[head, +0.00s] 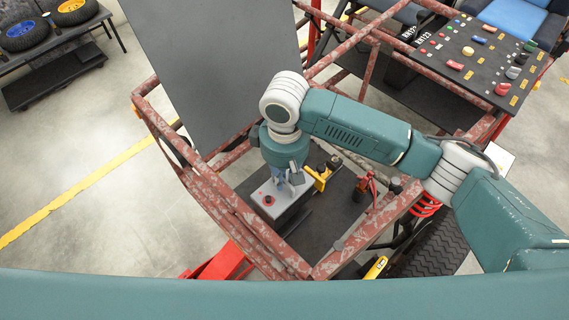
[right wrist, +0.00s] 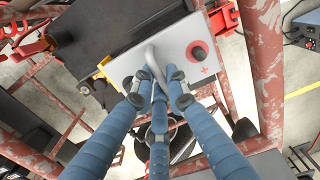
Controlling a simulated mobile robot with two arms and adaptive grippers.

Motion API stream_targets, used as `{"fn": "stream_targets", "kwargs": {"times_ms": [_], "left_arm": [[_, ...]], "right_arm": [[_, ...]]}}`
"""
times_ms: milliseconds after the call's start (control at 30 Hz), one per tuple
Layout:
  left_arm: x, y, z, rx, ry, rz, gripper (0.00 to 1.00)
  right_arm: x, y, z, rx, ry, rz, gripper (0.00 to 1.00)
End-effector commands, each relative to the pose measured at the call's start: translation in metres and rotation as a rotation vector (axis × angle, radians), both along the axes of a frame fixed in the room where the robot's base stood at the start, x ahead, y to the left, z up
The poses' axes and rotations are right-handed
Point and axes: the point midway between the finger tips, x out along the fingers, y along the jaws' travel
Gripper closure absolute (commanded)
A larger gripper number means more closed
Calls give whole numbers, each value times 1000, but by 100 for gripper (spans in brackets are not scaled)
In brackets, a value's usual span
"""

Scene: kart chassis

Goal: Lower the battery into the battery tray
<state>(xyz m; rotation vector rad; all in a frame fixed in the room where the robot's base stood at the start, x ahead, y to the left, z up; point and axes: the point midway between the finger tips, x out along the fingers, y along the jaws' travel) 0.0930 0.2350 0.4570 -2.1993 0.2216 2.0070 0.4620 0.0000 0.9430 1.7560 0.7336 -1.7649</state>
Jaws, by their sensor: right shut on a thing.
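The battery (head: 275,203) is a pale grey box with a red terminal on top, inside the chassis frame. In the right wrist view the battery's top (right wrist: 180,45) shows a red terminal with a plus sign and a grey handle. My right gripper (head: 291,178) points down over the battery, its blue fingers (right wrist: 157,75) closed around the handle. A yellow bracket (head: 323,174) stands beside the battery over the dark floor panel (head: 243,190). I cannot make out the battery tray clearly, nor whether the battery's underside touches anything. My left gripper is not in view.
Rusty red tubes of the chassis (head: 230,215) surround the battery. A large dark panel (head: 215,65) rises behind it. A red-and-black part (head: 365,188) sits to its right. A board of small parts (head: 480,55) is at the upper right.

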Motion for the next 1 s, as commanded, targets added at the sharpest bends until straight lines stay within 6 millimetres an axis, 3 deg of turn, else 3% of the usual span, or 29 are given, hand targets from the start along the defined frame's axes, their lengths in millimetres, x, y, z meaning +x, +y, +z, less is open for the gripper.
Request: {"fn": "stream_targets", "kwargs": {"times_ms": [267, 600, 933, 967, 1000], "left_arm": [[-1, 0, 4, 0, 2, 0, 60], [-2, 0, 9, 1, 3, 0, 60], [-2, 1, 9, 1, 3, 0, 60], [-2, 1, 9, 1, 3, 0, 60], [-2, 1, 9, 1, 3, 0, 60]], "right_arm": [[3, 2, -10, 7, -7, 1, 100], [2, 3, -46, 8, -6, 1, 100], [2, 3, -50, 7, -7, 2, 100], [0, 0, -55, 0, 0, 0, 83], [0, 0, -54, 0, 0, 0, 75]]}}
